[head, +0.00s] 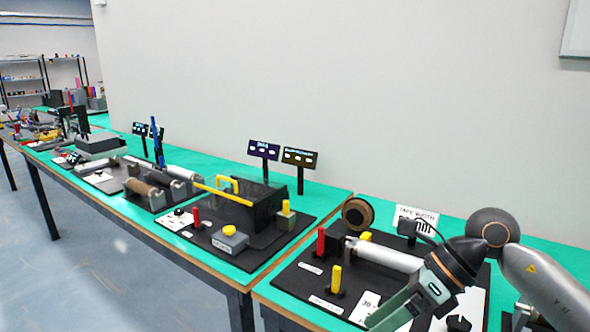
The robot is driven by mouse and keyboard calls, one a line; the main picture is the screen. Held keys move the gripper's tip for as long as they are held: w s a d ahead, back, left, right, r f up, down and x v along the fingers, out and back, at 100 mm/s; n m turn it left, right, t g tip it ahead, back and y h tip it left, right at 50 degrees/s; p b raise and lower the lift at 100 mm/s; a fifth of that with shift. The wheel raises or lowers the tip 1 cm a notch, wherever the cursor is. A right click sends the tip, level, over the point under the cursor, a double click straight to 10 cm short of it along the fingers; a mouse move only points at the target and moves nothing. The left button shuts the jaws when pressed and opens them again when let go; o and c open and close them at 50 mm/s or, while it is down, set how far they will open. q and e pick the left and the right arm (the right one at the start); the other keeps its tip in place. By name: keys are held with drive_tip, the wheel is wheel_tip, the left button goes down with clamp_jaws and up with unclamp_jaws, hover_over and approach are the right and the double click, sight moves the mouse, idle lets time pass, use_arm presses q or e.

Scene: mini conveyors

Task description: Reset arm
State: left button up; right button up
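My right arm reaches in from the right edge. Its gripper (392,312) points down and to the left over the front right of the near black board (287,272). The finger ends are small and lie near the bottom of the picture, so I cannot tell whether they are open or shut. No held thing can be made out. My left arm and gripper are not in view.
The near board carries a grey cylinder (385,256), a red post (320,242) and a yellow post (336,278). A brown roll (358,213) stands behind. Another board with a black box (262,205) and yellow bar is further left. The left floor (90,270) is clear.

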drive_tip(key=s+a+r+m+y+p, duration=0.3)
drive_tip(key=a+r+m+y, duration=0.15)
drive_tip(key=a+y, duration=0.5)
drive_tip(key=w+d+f+m+t+h+p, duration=0.2)
drive_tip(key=w+d+f+m+t, duration=0.1)
drive_tip(key=m+t, duration=0.75)
drive_tip(key=w+d+f+m+t+h+p, duration=0.1)
drive_tip(key=w+d+f+m+t+h, duration=0.2)
drive_tip(key=m+t, duration=0.75)
drive_tip(key=s+d+f+m+g+h+p, duration=0.2)
drive_tip(key=d+f+m+g+h, duration=0.3)
drive_tip(key=f+m, duration=0.55)
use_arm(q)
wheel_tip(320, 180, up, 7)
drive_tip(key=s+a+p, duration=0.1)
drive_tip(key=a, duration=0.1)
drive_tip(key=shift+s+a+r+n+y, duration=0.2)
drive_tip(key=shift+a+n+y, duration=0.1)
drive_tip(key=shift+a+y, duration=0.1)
use_arm(e)
drive_tip(key=s+d+f+m+g+h, duration=0.1)
drive_tip(key=s+f+m+g+h, duration=0.2)
drive_tip(key=s+f, duration=0.4)
drive_tip(key=s+d+f+m+g+h, duration=0.2)
drive_tip(key=s+f+m+g+h, duration=0.1)
drive_tip(key=s+f+m, duration=0.3)
drive_tip(key=s+f, duration=0.2)
drive_tip(key=s, duration=0.1)
drive_tip(key=shift+s+d+f, duration=0.15)
drive_tip(key=shift+d, duration=0.1)
